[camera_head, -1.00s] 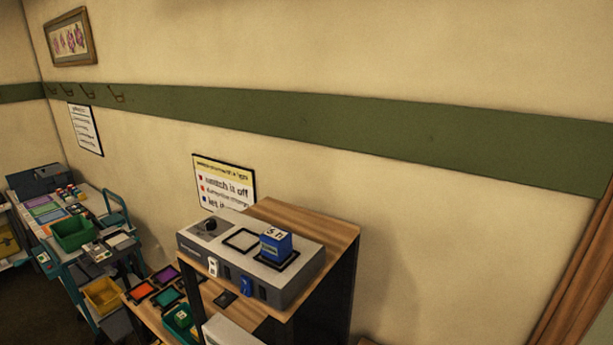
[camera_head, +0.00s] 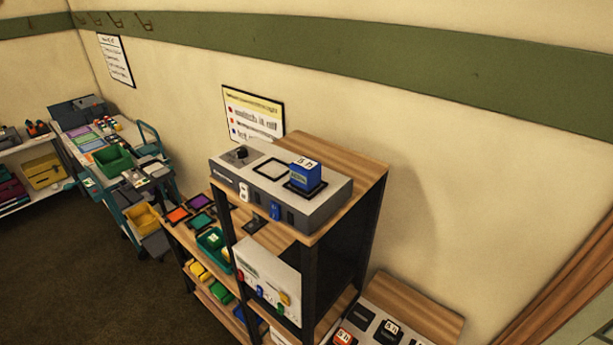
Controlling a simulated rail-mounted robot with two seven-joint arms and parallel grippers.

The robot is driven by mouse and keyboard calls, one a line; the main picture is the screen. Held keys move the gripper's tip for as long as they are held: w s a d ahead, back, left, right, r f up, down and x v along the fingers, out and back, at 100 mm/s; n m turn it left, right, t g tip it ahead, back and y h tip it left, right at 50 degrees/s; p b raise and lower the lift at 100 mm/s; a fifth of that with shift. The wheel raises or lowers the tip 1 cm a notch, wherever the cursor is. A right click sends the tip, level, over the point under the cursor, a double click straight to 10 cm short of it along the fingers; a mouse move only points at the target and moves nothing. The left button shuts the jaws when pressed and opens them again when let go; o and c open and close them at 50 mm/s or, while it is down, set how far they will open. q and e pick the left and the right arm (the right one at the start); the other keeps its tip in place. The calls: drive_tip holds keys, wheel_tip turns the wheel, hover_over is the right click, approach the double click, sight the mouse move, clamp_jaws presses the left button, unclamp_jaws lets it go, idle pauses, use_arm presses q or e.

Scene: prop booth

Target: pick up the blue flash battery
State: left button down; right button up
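A blue flash battery (camera_head: 306,175) with a white top label stands upright in the right-hand slot of a grey charger unit (camera_head: 225,170). The charger sits on the wooden top of a tall shelf. The charger's left square slot (camera_head: 270,168) is empty. A black knob is at its left end, and a white switch and a blue switch show on its front. Neither of my grippers shows in the head view.
The shelf (camera_head: 375,165) has lower levels with coloured mats, a green bin (camera_head: 212,240) and a white panel (camera_head: 268,280). A lower wooden surface (camera_head: 440,318) at right holds small labelled blocks. A teal cart (camera_head: 150,140) stands at left. Dark floor (camera_head: 90,270) is clear at lower left.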

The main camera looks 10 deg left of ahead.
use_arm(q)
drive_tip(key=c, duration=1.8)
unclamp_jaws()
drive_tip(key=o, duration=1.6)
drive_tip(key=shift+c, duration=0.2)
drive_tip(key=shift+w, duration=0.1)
